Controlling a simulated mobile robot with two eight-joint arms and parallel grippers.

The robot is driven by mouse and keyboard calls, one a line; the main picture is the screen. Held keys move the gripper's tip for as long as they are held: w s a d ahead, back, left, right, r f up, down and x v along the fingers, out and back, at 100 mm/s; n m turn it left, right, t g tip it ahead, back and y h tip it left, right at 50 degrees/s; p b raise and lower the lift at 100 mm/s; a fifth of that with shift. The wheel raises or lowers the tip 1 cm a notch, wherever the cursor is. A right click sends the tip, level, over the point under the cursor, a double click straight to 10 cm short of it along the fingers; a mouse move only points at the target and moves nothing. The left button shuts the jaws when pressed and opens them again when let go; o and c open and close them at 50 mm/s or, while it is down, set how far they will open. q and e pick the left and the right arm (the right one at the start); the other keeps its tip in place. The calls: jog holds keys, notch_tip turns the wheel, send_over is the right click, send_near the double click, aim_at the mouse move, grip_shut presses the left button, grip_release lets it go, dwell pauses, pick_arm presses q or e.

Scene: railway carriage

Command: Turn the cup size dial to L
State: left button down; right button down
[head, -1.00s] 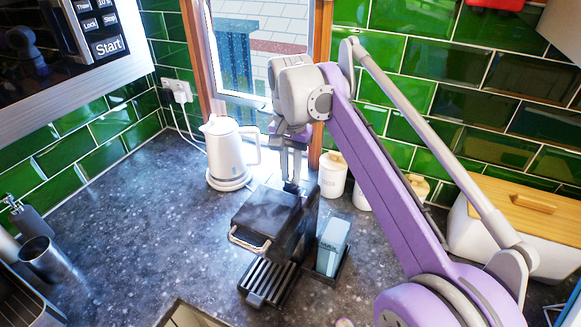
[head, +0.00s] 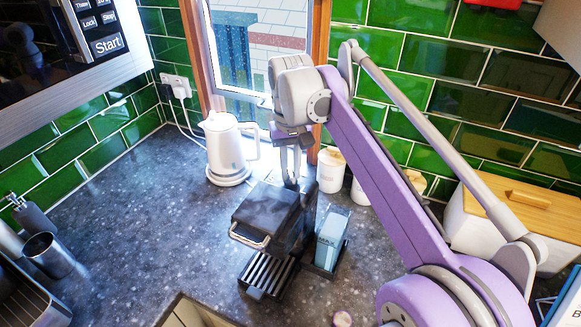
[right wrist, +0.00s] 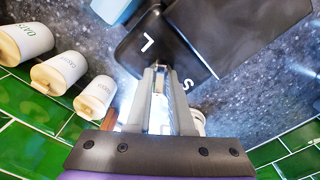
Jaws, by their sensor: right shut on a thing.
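The black coffee machine (head: 268,212) stands on the counter with its slatted drip tray (head: 267,273) in front. My right gripper (head: 291,184) reaches down onto the machine's top rear. In the right wrist view, my gripper (right wrist: 160,78) is shut on the cup size dial, which its fingers mostly hide. The machine's black top (right wrist: 133,50) there carries a white L mark (right wrist: 147,44) beyond the fingertips, and a white S mark (right wrist: 188,84) to their right. I cannot tell which mark the dial points to. My left gripper is not in view.
A light blue container (head: 332,238) in a black holder stands right of the machine. A white kettle (head: 226,150) is behind left. Lidded canisters (head: 331,172) stand behind right, near the green tiled wall.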

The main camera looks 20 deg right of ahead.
aim_at(291, 173)
dwell(0.4)
jog(key=c, duration=0.8)
grip_release()
notch_tip(291, 173, up, 8)
jog(key=shift+f+p, duration=0.25)
jog(key=shift+p, duration=0.15)
jog(key=shift+f, duration=0.1)
